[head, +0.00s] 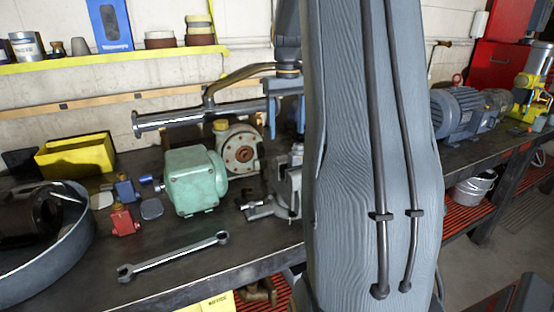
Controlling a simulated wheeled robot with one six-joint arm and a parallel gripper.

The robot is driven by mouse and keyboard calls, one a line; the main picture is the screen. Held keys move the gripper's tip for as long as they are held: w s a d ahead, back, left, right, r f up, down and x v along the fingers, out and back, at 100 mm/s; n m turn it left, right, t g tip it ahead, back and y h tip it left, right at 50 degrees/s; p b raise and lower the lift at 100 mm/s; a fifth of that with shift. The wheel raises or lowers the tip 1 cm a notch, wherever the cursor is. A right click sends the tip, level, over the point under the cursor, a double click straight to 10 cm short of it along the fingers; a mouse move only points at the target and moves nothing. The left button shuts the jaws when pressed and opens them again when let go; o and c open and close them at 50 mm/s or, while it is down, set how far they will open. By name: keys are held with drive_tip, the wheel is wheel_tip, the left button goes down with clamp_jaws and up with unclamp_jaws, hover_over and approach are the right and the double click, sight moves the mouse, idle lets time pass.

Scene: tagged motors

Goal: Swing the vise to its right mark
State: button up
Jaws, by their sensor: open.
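The grey metal vise (287,187) stands on the dark workbench (200,240), just left of my big grey arm link. The link hides its right side. A handle or bar with a pale end sticks out low on its left. I cannot make out a right mark or any swing mark in the head view. My gripper (285,108) hangs beyond the link, above and behind the vise in the picture, fingers pointing down. It is open, looks empty, and appears apart from the vise.
A shiny tube on a bent bronze arm (235,75) reaches left beside my gripper. A green motor (193,180), a round flanged part (240,150) and a wrench (172,257) lie left of the vise. A blue-grey motor (457,115) stands right.

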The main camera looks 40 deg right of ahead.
drive_tip(key=w+f+b, duration=0.1)
drive_tip(key=f, duration=0.1)
drive_tip(key=shift+w+f+b, duration=0.3)
drive_tip(key=shift+w+b, duration=0.05)
drive_tip(key=shift+f+p, duration=1.05)
drive_tip(key=shift+f, duration=2.75)
drive_tip(key=c, duration=1.5)
